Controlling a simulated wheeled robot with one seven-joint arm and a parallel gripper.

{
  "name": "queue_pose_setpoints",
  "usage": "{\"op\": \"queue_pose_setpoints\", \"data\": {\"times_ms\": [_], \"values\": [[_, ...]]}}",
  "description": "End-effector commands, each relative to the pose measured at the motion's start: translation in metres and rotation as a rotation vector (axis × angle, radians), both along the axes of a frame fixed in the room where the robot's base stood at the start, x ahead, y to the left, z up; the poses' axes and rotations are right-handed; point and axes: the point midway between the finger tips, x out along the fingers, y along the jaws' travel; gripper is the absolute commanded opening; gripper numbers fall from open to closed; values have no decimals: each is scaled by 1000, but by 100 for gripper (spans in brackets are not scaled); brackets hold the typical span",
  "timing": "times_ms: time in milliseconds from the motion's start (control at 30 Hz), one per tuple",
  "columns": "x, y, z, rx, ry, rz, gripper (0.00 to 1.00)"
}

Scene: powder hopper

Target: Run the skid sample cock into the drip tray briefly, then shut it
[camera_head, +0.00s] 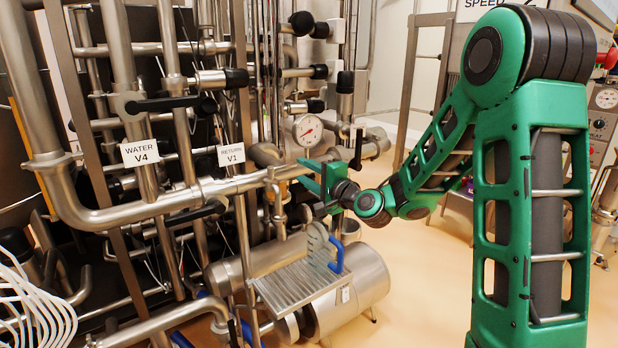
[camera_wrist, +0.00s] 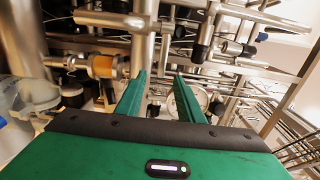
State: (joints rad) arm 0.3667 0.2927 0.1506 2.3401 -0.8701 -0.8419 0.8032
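A small metal cock (camera_head: 279,212) with a downward outlet hangs under the horizontal pipe, beside an amber section; I take it for the sample cock. Its handle position is unclear. The ridged metal drip tray (camera_head: 296,288) sits below it and to its right. My gripper (camera_head: 303,175) is just right of the cock, at about pipe height, its green fingers pointing left. In the wrist view my gripper (camera_wrist: 160,82) has a clear gap between its fingers and holds nothing. The amber section (camera_wrist: 103,66) shows left of the fingers there. I see no flow from the cock.
A pressure gauge (camera_head: 308,130) is above my gripper. Open floor (camera_head: 420,270) lies right of the tank.

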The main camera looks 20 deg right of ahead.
Motion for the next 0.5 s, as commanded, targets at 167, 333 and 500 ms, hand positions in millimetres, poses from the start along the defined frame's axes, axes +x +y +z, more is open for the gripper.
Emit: {"op": "queue_pose_setpoints", "data": {"times_ms": [167, 333, 500], "values": [[24, 11, 0, -3, -1, 5, 34], [43, 17, 0, -3, -2, 5, 34], [55, 21, 0, -3, 0, 4, 34]]}}
